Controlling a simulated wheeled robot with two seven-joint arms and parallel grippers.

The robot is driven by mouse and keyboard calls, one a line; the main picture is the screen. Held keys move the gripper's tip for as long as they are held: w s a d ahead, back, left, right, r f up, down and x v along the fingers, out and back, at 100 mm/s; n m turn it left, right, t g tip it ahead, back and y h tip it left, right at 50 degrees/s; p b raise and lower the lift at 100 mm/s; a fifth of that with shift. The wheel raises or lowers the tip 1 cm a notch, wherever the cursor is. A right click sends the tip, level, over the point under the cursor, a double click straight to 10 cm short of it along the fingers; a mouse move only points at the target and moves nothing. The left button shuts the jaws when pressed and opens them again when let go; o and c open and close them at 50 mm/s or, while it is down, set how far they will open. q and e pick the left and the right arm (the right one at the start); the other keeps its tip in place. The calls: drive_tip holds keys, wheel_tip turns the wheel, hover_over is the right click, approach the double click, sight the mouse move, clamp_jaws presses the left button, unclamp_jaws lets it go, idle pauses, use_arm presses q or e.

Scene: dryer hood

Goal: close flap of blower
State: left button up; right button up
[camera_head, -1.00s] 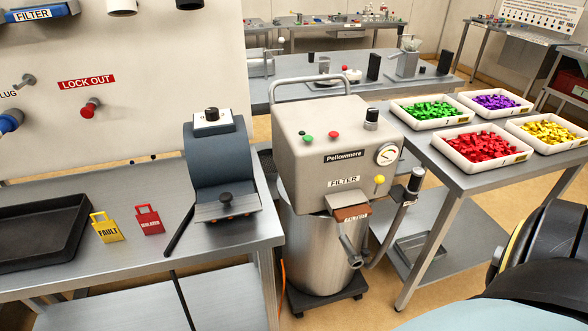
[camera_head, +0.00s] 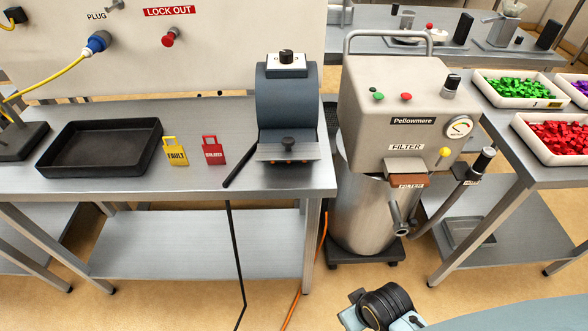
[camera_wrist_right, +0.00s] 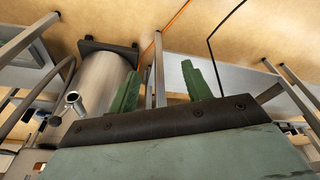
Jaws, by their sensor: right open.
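The blue-grey unit with a rounded body (camera_head: 286,100), which looks like the blower, stands at the right end of the left bench. At its front is a grey metal flap (camera_head: 305,151) with a black knob (camera_head: 288,144), sticking outward above the bench with small orange spots under its edge. My right gripper (camera_wrist_right: 163,88) shows two green fingers spread apart with nothing between them. It is away from the flap, over the floor side of the bench. A dark part of my right arm shows at the bottom of the head view. My left gripper is not in view.
A Pellowmere filter machine (camera_head: 395,115) with a steel drum (camera_head: 372,215) stands right of the bench. A black tray (camera_head: 100,148), a yellow FAULT tag (camera_head: 175,151) and a red tag (camera_head: 213,150) lie left of the unit. Open floor lies in front.

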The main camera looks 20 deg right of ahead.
drive_tip(key=w+a+r+n+t+y, duration=0.1)
drive_tip(key=w+a+r+n, duration=0.15)
drive_tip(key=r, duration=1.15)
drive_tip(key=w+a+r+n+g+y, duration=0.1)
drive_tip(key=w+a+r+n+y, duration=0.3)
drive_tip(key=w+a+n, duration=0.65)
drive_tip(key=n+g+h, duration=0.3)
drive_tip(key=n+h, duration=0.2)
drive_tip(key=n, duration=1.3)
approach(288, 140)
wheel_tip(288, 140, down, 8)
drive_tip(key=shift+f, duration=0.25)
